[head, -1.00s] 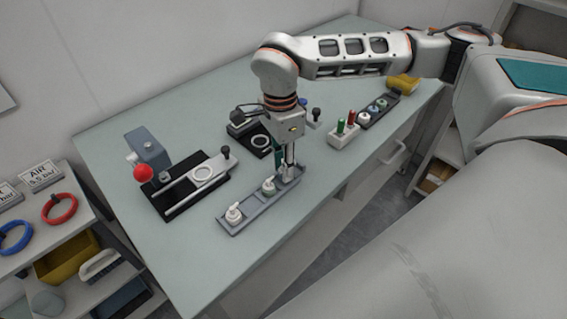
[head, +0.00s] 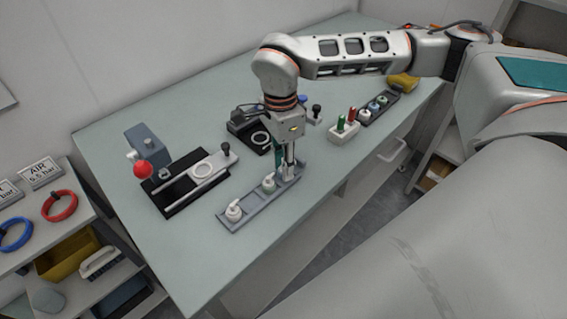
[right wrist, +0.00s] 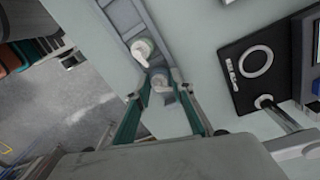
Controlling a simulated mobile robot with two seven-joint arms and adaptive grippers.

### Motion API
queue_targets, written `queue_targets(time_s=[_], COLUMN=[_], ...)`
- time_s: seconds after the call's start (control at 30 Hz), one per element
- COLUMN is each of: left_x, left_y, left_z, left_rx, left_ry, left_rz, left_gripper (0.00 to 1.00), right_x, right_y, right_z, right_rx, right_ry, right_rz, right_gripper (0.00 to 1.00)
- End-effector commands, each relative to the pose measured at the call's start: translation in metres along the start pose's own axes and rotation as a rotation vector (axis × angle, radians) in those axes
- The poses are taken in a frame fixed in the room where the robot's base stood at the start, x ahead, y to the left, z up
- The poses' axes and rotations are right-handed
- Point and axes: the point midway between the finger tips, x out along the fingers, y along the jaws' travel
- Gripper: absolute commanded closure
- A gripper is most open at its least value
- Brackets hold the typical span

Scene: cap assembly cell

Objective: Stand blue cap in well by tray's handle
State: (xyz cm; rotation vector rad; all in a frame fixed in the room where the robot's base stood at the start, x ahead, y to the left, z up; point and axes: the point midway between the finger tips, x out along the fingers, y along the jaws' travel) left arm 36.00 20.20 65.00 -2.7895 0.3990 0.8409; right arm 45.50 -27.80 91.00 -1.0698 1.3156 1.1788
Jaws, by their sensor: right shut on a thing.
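A small cap with blue on it (head: 374,106) stands in the dark tray (head: 394,96) at the back right of the bench, between a white one and a green-marked one. A grey tray (head: 248,212) lies near the front edge, with white capped pieces (head: 233,211) standing along it. My right gripper (head: 288,174) points down over the far right end of this grey tray. In the right wrist view its teal fingers (right wrist: 162,108) are on either side of a pale piece (right wrist: 159,80), which it grips. No handle is clear on either tray. My left gripper is out of view.
A black fixture with a ring (head: 180,198) and a red-knobbed lever (head: 142,170) stand on the left. A second black fixture (head: 254,143) is behind my gripper. A white block with green and red pegs (head: 343,133) stands on the right. The front left bench is clear.

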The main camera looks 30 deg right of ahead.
Motion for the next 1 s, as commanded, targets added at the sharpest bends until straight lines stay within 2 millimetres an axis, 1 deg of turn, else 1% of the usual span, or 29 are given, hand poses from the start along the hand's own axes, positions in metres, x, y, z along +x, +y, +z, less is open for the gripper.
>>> queue_targets(time_s=[0.43,0.47,0.5,0.53,0.87,1.0], left_x=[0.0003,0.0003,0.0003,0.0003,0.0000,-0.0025], left_y=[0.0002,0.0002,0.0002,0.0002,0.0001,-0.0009], left_z=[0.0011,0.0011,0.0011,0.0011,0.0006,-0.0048], left_rx=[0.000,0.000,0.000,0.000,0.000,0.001], left_ry=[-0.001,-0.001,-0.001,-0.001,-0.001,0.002], left_rz=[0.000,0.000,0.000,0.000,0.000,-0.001], left_gripper=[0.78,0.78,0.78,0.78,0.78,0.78], right_x=[0.0022,0.0022,0.0022,0.0022,0.0014,-0.0050], right_y=[-0.0001,-0.0001,-0.0001,-0.0001,-0.0001,0.0003], right_z=[0.0000,0.0000,0.0000,0.0000,0.0001,0.0001], right_rx=[0.000,0.000,0.000,0.000,0.000,0.000], right_ry=[0.000,0.000,0.000,0.000,0.000,0.000], right_rz=[0.000,0.000,0.000,0.000,0.000,-0.001], right_gripper=[0.84,0.70,0.59,0.58,0.58,0.58])
